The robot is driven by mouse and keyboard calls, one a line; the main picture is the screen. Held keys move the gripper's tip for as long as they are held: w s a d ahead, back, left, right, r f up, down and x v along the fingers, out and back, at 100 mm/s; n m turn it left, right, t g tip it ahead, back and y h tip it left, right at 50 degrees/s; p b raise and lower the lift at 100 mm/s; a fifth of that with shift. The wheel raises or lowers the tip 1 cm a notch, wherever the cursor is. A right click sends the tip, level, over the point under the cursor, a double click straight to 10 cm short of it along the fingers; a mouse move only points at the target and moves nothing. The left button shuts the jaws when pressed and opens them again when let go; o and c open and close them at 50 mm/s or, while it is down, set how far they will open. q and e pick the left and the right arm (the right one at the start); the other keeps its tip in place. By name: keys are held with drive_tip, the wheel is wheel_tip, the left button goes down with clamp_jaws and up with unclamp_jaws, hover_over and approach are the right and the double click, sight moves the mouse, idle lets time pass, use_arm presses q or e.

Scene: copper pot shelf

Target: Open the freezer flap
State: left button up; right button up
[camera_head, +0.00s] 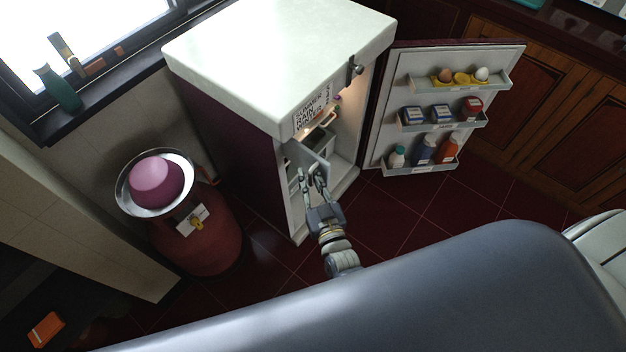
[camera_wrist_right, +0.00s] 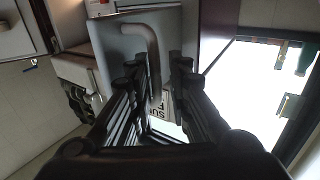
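The fridge (camera_head: 225,135) stands with its main door (camera_head: 400,75) open to the right. The freezer flap (camera_head: 308,158) is a small grey panel at the upper left of the fridge opening. It looks swung partly outward, with lit space behind it. In the right wrist view the flap (camera_wrist_right: 125,50) carries a bent grey bar handle (camera_wrist_right: 152,45). My right gripper (camera_head: 314,178) is at the flap. Its fingers (camera_wrist_right: 160,78) stand apart, one on each side of the handle; I cannot tell whether they touch it. My left gripper is not in view.
A red gas cylinder (camera_head: 195,240) with a metal bowl (camera_head: 128,200) on top stands left of the fridge. The open door's racks hold bottles (camera_head: 447,148), boxes and eggs. Red tiled floor (camera_head: 400,215) is free before the fridge.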

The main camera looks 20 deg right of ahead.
drive_tip(key=shift+w, duration=0.1)
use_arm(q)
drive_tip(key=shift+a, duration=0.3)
use_arm(e)
drive_tip(key=s, duration=1.2)
drive_tip(key=shift+c, duration=0.3)
